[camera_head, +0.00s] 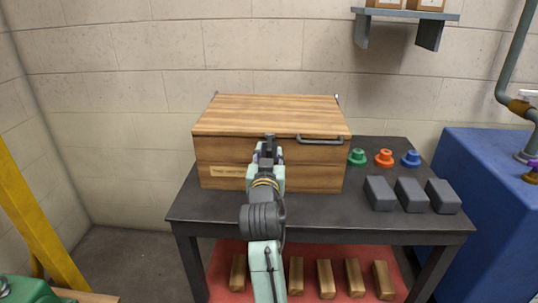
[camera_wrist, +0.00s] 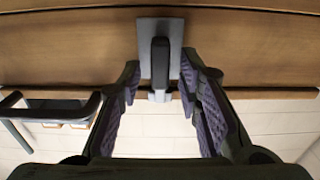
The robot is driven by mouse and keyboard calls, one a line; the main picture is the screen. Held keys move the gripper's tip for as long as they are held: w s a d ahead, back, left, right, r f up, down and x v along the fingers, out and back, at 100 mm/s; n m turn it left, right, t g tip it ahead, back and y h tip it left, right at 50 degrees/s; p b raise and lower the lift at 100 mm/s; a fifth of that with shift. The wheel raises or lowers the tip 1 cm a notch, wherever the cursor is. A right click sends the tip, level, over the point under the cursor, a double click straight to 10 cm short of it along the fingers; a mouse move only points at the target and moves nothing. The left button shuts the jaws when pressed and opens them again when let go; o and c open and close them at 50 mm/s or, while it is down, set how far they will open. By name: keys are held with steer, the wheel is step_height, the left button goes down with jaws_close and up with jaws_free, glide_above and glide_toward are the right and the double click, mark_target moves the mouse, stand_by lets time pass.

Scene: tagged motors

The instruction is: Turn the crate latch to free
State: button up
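The wooden crate (camera_head: 310,178) stands on a dark table with its lid (camera_head: 265,112) closed. The crate latch (camera_head: 269,137) is at the front edge of the lid, near its middle. In the wrist view the latch (camera_wrist: 160,62) is a dark bar on a grey plate, in line between my fingers. My gripper (camera_head: 267,150) is in front of the crate at the latch. In the wrist view my gripper (camera_wrist: 163,88) is open, with one finger on each side of the latch and a visible gap to each. My arm hides part of the crate front.
A dark handle (camera_head: 321,139) sits right of the latch; the wrist view shows it at left (camera_wrist: 48,112). Green (camera_head: 356,157), orange (camera_head: 384,158) and blue (camera_head: 410,158) knobbed parts and three grey blocks (camera_head: 411,195) stand on the table (camera_head: 325,219) right of the crate.

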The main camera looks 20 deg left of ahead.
jaws_close()
stand_by(0.5)
steer(key=n+p, duration=0.1)
steer(key=n, duration=0.2)
steer(key=shift+a, duration=0.1)
steer(key=n+p, duration=0.1)
steer(key=n, duration=0.2)
steer(key=n+p, duration=0.1)
steer(key=n, duration=0.5)
steer(key=shift+s+a+f+n+p, duration=0.1)
steer(key=shift+a+f+n+p, duration=0.15)
steer(key=shift+a+n+p, duration=0.15)
steer(key=shift+f+n+p, duration=0.15)
steer(key=shift+n+p, duration=0.05)
steer(key=shift+n, duration=1.1)
steer(key=shift+f+n+p, duration=0.15)
steer(key=shift+n, duration=1.15)
